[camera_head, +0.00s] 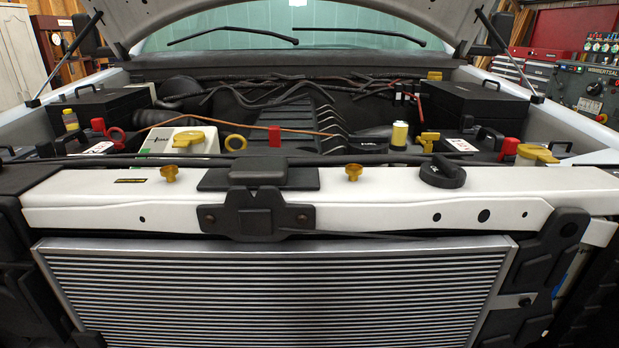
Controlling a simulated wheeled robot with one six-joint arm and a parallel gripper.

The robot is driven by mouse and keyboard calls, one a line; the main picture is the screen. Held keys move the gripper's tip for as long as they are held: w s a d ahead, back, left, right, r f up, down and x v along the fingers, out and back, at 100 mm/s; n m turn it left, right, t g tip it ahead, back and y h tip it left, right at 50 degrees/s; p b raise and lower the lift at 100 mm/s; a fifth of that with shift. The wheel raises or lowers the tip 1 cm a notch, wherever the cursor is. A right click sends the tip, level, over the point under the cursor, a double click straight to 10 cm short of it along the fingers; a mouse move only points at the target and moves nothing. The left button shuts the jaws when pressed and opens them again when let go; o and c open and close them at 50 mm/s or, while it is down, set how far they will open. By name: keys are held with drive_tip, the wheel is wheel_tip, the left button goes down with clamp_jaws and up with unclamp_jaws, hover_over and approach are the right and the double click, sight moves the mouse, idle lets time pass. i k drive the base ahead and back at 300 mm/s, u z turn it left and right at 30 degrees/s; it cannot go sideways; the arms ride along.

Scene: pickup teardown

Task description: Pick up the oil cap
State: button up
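A round black cap (442,172) with a raised grip bar across its top looks like the oil cap. It is on the right part of the white front crossbeam (100,200), close behind its front edge. Its top and front side show, and nothing covers it. Another black cap-like part (370,146) with small pale lettering sits farther back, near the engine's middle. My gripper is not in view.
The raised hood overhangs the engine bay. A black cable runs behind the cap. A yellow-lidded reservoir (537,153) is behind right. The radiator (275,295) is below.

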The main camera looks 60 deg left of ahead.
sight(439, 172)
drive_tip(key=u, duration=0.05)
drive_tip(key=k, duration=0.1)
drive_tip(key=u, duration=1.2)
